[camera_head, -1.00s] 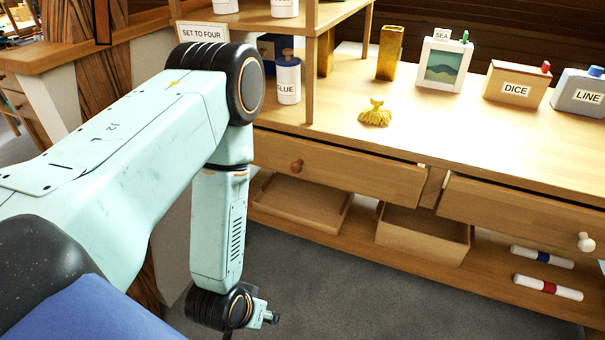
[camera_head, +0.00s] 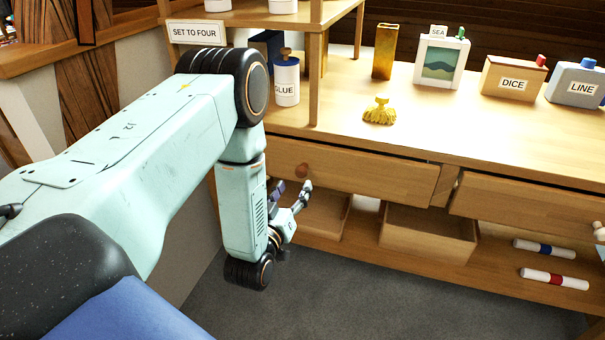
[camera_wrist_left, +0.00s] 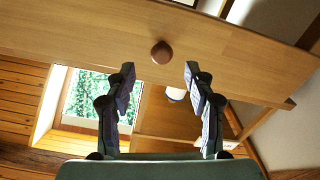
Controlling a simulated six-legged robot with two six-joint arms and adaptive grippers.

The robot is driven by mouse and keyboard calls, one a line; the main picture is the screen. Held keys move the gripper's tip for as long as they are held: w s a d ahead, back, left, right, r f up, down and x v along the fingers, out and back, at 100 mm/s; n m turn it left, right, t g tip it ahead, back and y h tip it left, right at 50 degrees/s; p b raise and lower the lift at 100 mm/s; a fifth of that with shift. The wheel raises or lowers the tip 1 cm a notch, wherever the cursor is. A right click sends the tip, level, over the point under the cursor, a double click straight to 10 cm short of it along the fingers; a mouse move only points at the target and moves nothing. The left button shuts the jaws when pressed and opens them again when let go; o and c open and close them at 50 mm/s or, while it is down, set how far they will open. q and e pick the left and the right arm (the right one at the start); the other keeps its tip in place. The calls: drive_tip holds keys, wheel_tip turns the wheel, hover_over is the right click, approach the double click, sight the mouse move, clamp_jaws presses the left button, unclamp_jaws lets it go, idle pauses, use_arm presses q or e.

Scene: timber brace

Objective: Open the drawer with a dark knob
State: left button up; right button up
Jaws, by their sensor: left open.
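The drawer with a dark knob (camera_head: 365,172) is the left one under the bench top, and its front looks close to flush. Its round brown knob (camera_head: 303,170) sits just above and beside my left gripper (camera_head: 291,190). In the left wrist view the dark knob (camera_wrist_left: 162,52) lies ahead of the fingertips, roughly midway between them. My left gripper (camera_wrist_left: 158,76) is open and empty, its two dark fingers apart and not touching the knob. My right gripper is not in view.
A second drawer (camera_head: 530,207) with a pale knob (camera_head: 599,231) is on the right. Labelled items and a yellow brush (camera_head: 380,114) are on top.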

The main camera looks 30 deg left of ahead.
sight(300, 176)
use_arm(q)
drive_tip(key=b+x, duration=0.2)
drive_tip(key=x, duration=0.4)
drive_tip(key=shift+w+f, duration=0.1)
drive_tip(key=shift+f, duration=0.1)
drive_tip(key=shift+w, duration=0.3)
drive_tip(key=shift+w+a, duration=0.2)
drive_tip(key=shift+r, duration=0.1)
drive_tip(key=shift+c, duration=0.7)
clamp_jaws()
